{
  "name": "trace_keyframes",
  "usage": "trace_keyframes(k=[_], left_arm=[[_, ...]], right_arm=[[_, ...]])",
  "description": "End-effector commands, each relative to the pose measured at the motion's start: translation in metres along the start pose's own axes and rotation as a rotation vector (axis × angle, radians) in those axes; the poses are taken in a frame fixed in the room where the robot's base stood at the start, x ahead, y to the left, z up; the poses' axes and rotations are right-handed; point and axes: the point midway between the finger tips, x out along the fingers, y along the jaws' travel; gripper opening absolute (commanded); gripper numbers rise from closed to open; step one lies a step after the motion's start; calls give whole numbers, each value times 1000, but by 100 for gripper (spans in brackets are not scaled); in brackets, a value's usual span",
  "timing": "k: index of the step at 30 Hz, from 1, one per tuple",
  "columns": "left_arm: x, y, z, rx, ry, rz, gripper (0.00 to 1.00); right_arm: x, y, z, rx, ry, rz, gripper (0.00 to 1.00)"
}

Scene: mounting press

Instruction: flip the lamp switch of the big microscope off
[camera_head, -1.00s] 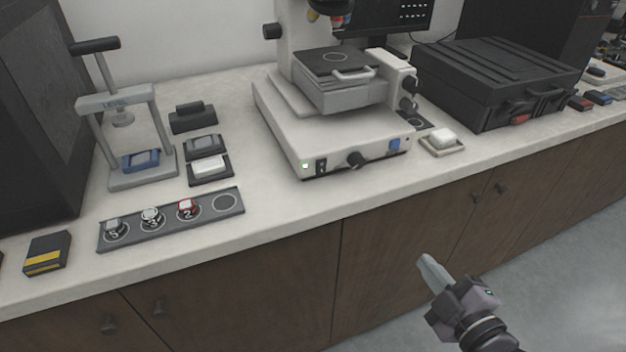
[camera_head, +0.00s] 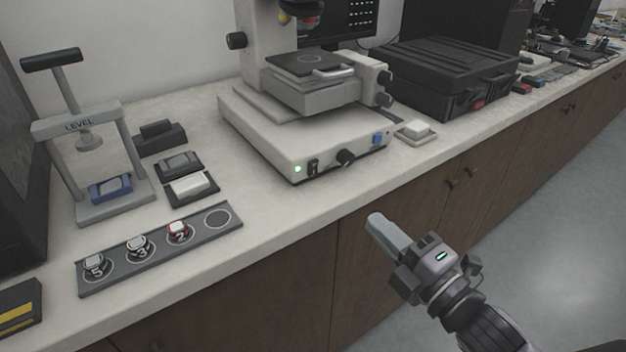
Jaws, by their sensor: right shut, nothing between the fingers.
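The big microscope (camera_head: 305,125) stands on the counter, white, with a stage on top and a wide base. On the base's front face are a lit green lamp (camera_head: 298,169), a small black rocker switch (camera_head: 313,166) beside it, a black knob (camera_head: 346,157) and a blue square (camera_head: 377,139). The switch's exact tilt is too small to tell. My right gripper (camera_head: 378,222) is shut and empty, in front of the counter edge, below and to the right of the switch, well apart from it. My left gripper is not in view.
A levelling press (camera_head: 85,125) stands at the left, with mount blocks beside it. A grey strip tray (camera_head: 155,250) holding numbered samples lies near the front edge. A black case (camera_head: 445,75) and a small white dish (camera_head: 415,132) are right of the microscope. The counter before the switch is clear.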

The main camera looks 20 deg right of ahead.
Motion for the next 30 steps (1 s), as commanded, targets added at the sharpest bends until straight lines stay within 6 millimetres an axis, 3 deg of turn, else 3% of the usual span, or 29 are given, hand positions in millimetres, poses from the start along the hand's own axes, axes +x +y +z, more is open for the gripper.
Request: trace_keyframes(k=[17,30], left_arm=[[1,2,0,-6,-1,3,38],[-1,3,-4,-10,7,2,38]], right_arm=[[3,3,0,-22,5,10,0],[52,4,0,-22,5,12,0]])
